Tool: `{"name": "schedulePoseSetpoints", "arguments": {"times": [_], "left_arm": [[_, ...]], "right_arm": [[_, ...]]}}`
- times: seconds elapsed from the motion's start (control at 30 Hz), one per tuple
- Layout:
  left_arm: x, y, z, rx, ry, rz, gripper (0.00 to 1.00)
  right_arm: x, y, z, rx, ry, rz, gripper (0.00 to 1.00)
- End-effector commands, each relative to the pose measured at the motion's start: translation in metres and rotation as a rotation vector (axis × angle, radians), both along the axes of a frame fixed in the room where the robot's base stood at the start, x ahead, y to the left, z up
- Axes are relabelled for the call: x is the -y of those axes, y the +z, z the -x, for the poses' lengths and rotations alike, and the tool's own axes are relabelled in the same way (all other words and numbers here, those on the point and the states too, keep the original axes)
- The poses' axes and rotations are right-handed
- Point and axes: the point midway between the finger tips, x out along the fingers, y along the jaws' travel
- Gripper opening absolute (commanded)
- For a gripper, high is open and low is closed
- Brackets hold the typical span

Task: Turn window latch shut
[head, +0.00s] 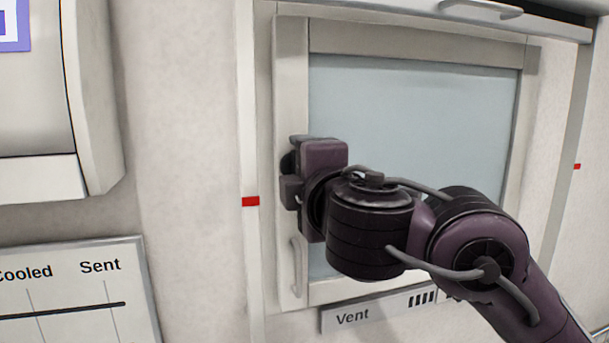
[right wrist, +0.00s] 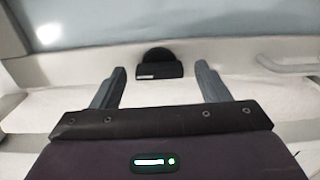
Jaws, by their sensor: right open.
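The window (head: 415,120) has a blue-grey pane in a pale frame. The dark window latch (right wrist: 158,67) sits on the frame's left side, a rounded base with a short block bearing a small white mark. My right gripper (head: 290,164) is at that side of the frame and hides most of the latch in the head view. In the right wrist view my right gripper (right wrist: 160,70) is open, one finger on either side of the latch, with gaps on both sides. I cannot tell how deep the fingertips reach around it. My left gripper is not in view.
A pale bar handle (head: 296,268) is on the frame below the latch. A "Vent" label plate (head: 350,318) is under the window. A wall board (head: 80,290) and a pale cabinet (head: 90,100) are at left. Bare wall lies between.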

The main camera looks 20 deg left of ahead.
Motion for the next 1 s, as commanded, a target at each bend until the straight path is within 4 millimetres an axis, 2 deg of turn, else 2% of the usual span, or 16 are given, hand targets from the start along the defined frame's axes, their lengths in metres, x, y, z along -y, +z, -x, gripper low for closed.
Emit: {"name": "schedulePoseSetpoints", "arguments": {"times": [0.2,0.5,0.7,1.0], "left_arm": [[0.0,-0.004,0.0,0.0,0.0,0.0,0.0],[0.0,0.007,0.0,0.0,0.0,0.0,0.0],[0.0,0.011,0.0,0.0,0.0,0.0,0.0],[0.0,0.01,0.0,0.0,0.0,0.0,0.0]], "right_arm": [[0.012,-0.001,0.021,-0.001,0.005,-0.004,0.69],[0.034,0.002,0.054,-0.003,0.007,-0.001,0.69],[0.042,0.001,0.062,-0.001,0.002,-0.001,0.69],[0.043,-0.001,0.063,0.0,-0.001,0.0,0.69]]}}
